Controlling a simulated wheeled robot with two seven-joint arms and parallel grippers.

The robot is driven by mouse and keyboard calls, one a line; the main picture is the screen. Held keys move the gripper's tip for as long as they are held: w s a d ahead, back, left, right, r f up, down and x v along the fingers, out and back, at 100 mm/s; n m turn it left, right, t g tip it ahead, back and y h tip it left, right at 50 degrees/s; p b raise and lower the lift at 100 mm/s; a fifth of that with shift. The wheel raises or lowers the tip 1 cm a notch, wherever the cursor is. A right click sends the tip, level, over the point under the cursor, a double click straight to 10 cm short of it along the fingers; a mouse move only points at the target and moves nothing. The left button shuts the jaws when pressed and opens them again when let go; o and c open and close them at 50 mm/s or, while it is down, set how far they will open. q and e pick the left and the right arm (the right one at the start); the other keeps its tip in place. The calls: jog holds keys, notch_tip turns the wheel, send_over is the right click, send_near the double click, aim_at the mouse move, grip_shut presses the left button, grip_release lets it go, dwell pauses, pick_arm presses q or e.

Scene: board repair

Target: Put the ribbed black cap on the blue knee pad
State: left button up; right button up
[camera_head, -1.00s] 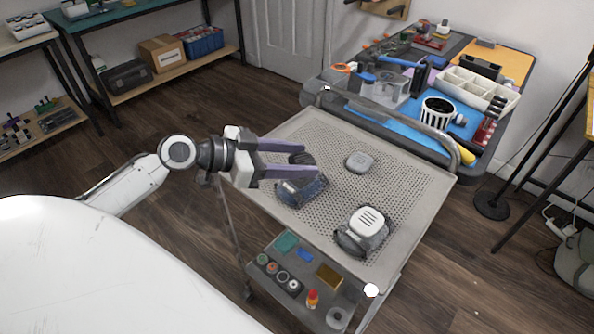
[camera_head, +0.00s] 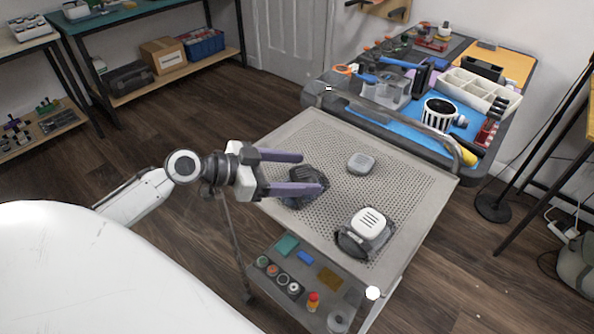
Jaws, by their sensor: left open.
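The ribbed black cap (camera_head: 309,173) is between the fingers of my left gripper (camera_head: 312,172), partly hidden by the lower finger. It appears to rest on the blue knee pad (camera_head: 297,202), which lies on the perforated tray top (camera_head: 330,228) of the cart. The near finger covers much of the pad, so the exact contact is hard to see. My left gripper is open, with its fingers on either side of the cap. My right gripper is out of view.
A dark pad with a white slotted cap (camera_head: 369,220) sits at the tray's front right. A small grey cap (camera_head: 361,163) lies alone behind it. The lower shelf (camera_head: 295,252) holds jars and small items. A cluttered workbench (camera_head: 400,121) stands behind the cart.

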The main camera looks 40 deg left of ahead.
pick_arm(q)
jog(key=shift+r, duration=0.1)
jog(key=shift+s+r, duration=0.1)
jog(key=shift+r, duration=0.05)
jog(key=v, duration=1.2)
